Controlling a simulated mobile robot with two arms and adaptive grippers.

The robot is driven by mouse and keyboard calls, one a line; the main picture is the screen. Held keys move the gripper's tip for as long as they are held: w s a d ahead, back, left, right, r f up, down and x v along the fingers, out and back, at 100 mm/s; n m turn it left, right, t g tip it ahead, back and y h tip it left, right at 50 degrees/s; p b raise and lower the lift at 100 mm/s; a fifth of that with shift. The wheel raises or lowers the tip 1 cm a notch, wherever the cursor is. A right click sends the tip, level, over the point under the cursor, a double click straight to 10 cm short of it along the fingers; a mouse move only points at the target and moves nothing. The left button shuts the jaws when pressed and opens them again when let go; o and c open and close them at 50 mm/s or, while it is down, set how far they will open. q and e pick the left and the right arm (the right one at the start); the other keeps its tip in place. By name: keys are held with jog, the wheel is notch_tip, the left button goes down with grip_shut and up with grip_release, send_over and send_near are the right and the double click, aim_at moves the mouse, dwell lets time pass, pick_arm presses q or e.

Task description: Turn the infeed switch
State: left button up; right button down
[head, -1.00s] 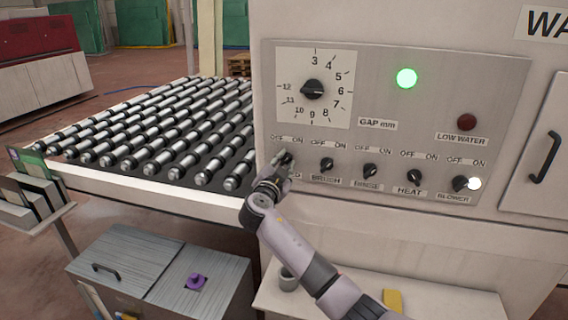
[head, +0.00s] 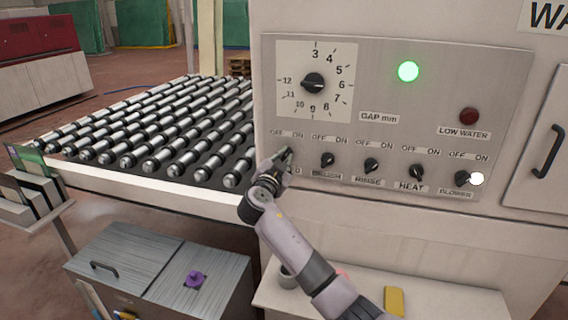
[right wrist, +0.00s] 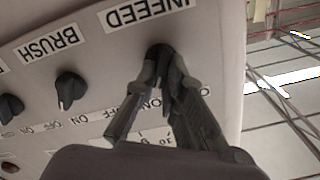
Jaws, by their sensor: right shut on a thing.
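The infeed switch is the leftmost black knob in the lower row of the control panel (head: 420,110). Its INFEED label (right wrist: 150,17) shows upside down in the right wrist view. My right gripper (head: 284,158) is at this knob, its fingers shut on it; the right wrist view shows the fingertips (right wrist: 163,62) closed around the dark knob, which they mostly hide. The OFF and ON marks stand just above the knob in the head view. How far the knob is turned cannot be told. My left gripper is not in view.
To the right in the row are the brush (head: 327,160), rinse (head: 372,166), heat (head: 416,172) and blower (head: 462,178) knobs. A gap dial (head: 313,83) is above. A green lamp (head: 408,71) is lit. The roller conveyor (head: 150,130) lies left.

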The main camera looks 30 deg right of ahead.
jog(key=shift+f+n+b, duration=0.3)
jog(key=shift+n+b, duration=0.4)
jog(key=shift+b, duration=0.25)
jog(key=shift+a+n+b, duration=0.1)
jog(key=shift+n+b, duration=0.25)
jog(key=shift+n, duration=0.15)
jog(key=shift+w+r+n, duration=0.1)
jog(key=shift+r+n, duration=0.1)
jog(key=shift+n, duration=0.7)
jog(key=n, duration=0.3)
jog(key=shift+r+n, duration=0.1)
jog(key=shift+n, duration=0.2)
jog(key=n, duration=0.4)
jog(key=shift+w+a+n+p, duration=0.15)
jog(key=shift+n+p, duration=0.15)
jog(key=shift+n, duration=0.4)
jog(key=c, duration=1.7)
grip_release()
